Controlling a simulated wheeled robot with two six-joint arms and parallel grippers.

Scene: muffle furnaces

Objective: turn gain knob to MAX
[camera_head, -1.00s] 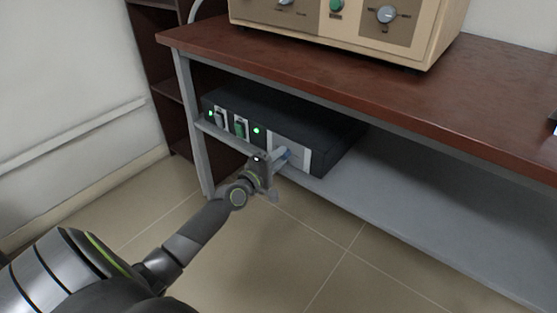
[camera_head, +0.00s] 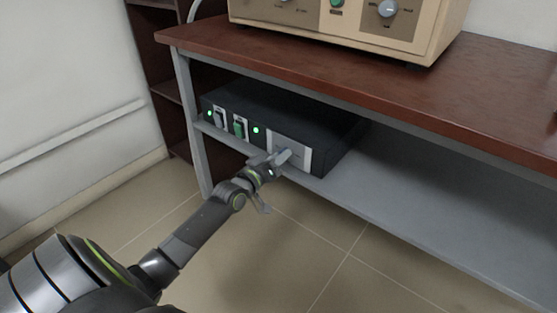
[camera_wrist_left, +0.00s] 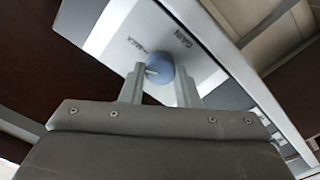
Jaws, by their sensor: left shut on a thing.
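The gain knob (camera_wrist_left: 159,72) is round and blue-grey with a pale pointer mark. It sits on a light panel (camera_wrist_left: 205,72) printed "GAIN" and "MAX", which appears tilted in the left wrist view. In the head view this panel (camera_head: 304,158) is at the right end of the dark box's front. My left gripper (camera_head: 284,157) is at the panel, its two fingers on either side of the knob. In the left wrist view the gripper (camera_wrist_left: 158,84) is shut on the knob. The fingers hide much of the knob in the head view. My right gripper is out of view.
The dark box (camera_head: 285,110) stands on the grey lower shelf (camera_head: 420,205), with green lights and switches (camera_head: 239,128) to the left. A red-brown tabletop (camera_head: 400,95) overhangs it, bearing a beige device (camera_head: 300,22). The shelf to the right is clear.

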